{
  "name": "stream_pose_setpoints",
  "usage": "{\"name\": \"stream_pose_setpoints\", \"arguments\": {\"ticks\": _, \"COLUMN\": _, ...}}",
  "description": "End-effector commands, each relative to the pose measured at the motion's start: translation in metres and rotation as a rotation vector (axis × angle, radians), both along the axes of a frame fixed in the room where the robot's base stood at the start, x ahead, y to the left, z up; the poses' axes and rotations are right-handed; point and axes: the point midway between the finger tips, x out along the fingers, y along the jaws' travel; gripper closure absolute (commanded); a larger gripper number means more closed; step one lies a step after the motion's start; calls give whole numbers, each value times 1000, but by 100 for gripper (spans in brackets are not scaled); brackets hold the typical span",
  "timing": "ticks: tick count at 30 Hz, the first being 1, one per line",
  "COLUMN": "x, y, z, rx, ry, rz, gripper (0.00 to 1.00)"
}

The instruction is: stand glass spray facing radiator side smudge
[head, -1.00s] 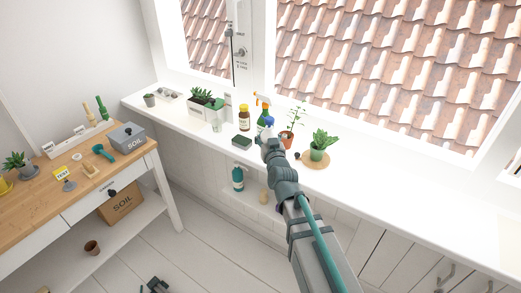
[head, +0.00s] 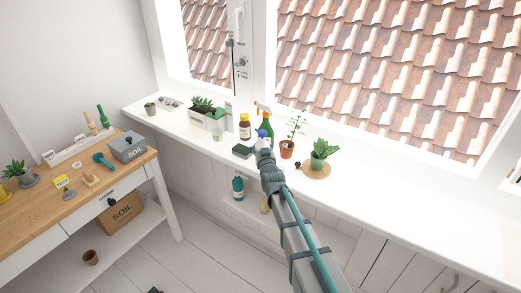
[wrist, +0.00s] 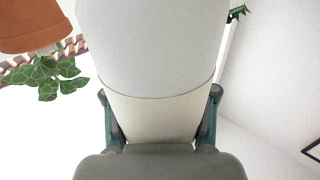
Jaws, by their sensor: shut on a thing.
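My gripper (head: 264,148) is over the white window sill. In the wrist view its two fingers (wrist: 160,125) are shut on a smooth pale bottle (wrist: 150,60), with a light grey upper part and a cream band nearer the palm. In the head view, a small blue top (head: 262,132) shows at the gripper's end; the rest of the held bottle is hidden by the arm. I cannot tell which way its nozzle faces, or whether its base touches the sill. A green spray bottle (head: 268,118) with an orange and white trigger stands just behind. No smudge can be made out.
An amber bottle (head: 245,128), a green sponge-like block (head: 242,151) and a clear jar (head: 217,132) stand left of my gripper. A terracotta pot (head: 287,149) and another potted plant (head: 321,149) stand close right. The sill (head: 400,193) is clear farther right.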

Motion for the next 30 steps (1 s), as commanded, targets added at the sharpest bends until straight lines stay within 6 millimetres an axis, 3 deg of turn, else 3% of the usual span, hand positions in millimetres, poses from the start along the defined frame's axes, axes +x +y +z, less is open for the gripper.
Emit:
{"name": "stream_pose_setpoints", "arguments": {"ticks": 6, "x": -1, "y": 0, "z": -22, "rx": -1, "ry": -1, "rz": 0, "gripper": 100}}
{"name": "stream_pose_setpoints", "arguments": {"ticks": 20, "x": -1, "y": 0, "z": -28, "rx": 1, "ry": -2, "rz": 0, "gripper": 100}}
{"name": "stream_pose_setpoints", "arguments": {"ticks": 21, "x": -1, "y": 0, "z": -28, "rx": 0, "ry": 0, "rz": 0, "gripper": 54}}
{"name": "stream_pose_setpoints", "arguments": {"ticks": 27, "x": -1, "y": 0, "z": -27, "rx": 0, "ry": 0, "rz": 0, "gripper": 20}}
{"name": "stream_pose_setpoints", "arguments": {"ticks": 30, "x": -1, "y": 0, "z": -27, "rx": 0, "ry": 0, "rz": 0, "gripper": 19}}
